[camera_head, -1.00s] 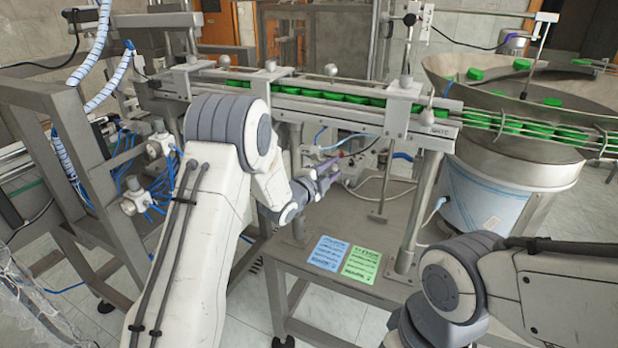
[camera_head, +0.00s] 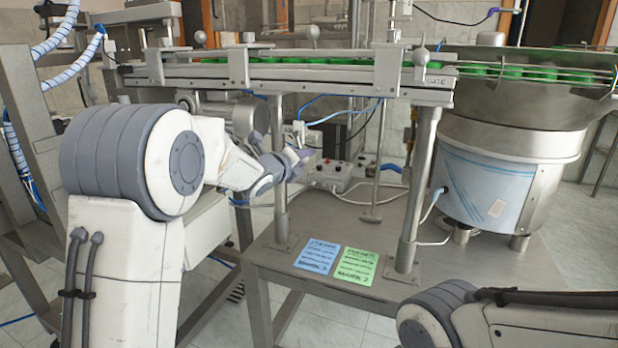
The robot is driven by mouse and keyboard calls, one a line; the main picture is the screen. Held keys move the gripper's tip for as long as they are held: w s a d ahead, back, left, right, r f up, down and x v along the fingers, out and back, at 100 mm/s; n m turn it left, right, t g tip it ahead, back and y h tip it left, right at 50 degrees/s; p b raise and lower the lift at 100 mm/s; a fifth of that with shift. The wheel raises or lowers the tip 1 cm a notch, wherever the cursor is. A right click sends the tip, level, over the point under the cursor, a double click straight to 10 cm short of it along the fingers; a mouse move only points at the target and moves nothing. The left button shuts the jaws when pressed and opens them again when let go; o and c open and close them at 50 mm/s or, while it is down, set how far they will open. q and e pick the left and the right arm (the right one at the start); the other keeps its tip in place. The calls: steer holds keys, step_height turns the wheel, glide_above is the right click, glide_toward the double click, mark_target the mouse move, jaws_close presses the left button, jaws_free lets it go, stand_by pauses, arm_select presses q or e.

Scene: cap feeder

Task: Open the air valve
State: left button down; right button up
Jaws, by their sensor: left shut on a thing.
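My left gripper (camera_head: 292,157) is under the conveyor, beside its left support post. It is shut on a small part that its fingers mostly hide, which seems to be the air valve's handle. A small white fitting (camera_head: 299,129) with a blue air hose (camera_head: 342,114) shows just above the fingers and seems to be the valve's body. I cannot make out which way the handle is turned. My right arm shows only at the lower right, and its gripper is outside the picture.
A grey control box (camera_head: 333,174) with knobs stands behind the gripper on the metal table (camera_head: 385,225). The conveyor (camera_head: 330,77) with green caps runs overhead. A blue note (camera_head: 318,257) and a green note (camera_head: 355,265) lie in front. The bowl feeder (camera_head: 505,170) stands at right.

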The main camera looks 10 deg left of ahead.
arm_select(q)
steer(key=m+b, duration=0.1)
steer(key=a+b, duration=0.1)
steer(key=shift+w+a+f+m+y+b, duration=0.1)
steer(key=shift+a+f+m+y+b, duration=0.05)
steer(key=shift+f+m+y+b, duration=0.2)
steer(key=shift+w+a+r+m+b, duration=0.1)
steer(key=shift+a+r+m+b, duration=0.25)
steer(key=shift+m+b, duration=0.35)
arm_select(e)
steer(key=shift+f, duration=2.8)
arm_select(q)
steer(key=c, duration=0.5)
jaws_free()
steer(key=shift+f, duration=0.1)
steer(key=v, duration=1)
steer(key=shift+s, duration=0.25)
